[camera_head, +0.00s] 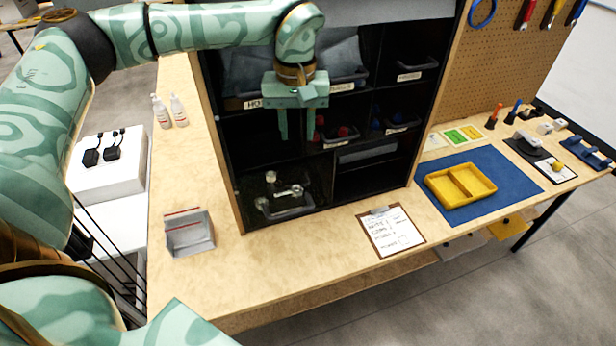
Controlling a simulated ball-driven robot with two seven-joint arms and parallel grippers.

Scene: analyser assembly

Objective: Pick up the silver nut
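My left gripper (297,136) hangs in front of the dark shelf unit, fingers pointing down and apart, with nothing visible between them. Below it, the lower left compartment holds a dark tray (285,213) with small silver metal parts. One silver part (296,190) with a rounded end lies at the tray's right, and others lie to its left. One of these may be the silver nut; they are too small to tell. The gripper is above this tray and apart from it. My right gripper is not in view.
Shelf dividers and labelled bins surround the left gripper. On the wooden bench stand a grey open bin (189,236), a clipboard (391,232), and a yellow tray (459,187) on a blue mat (515,181). Two white bottles (170,110) stand at the left. The bench front is mostly clear.

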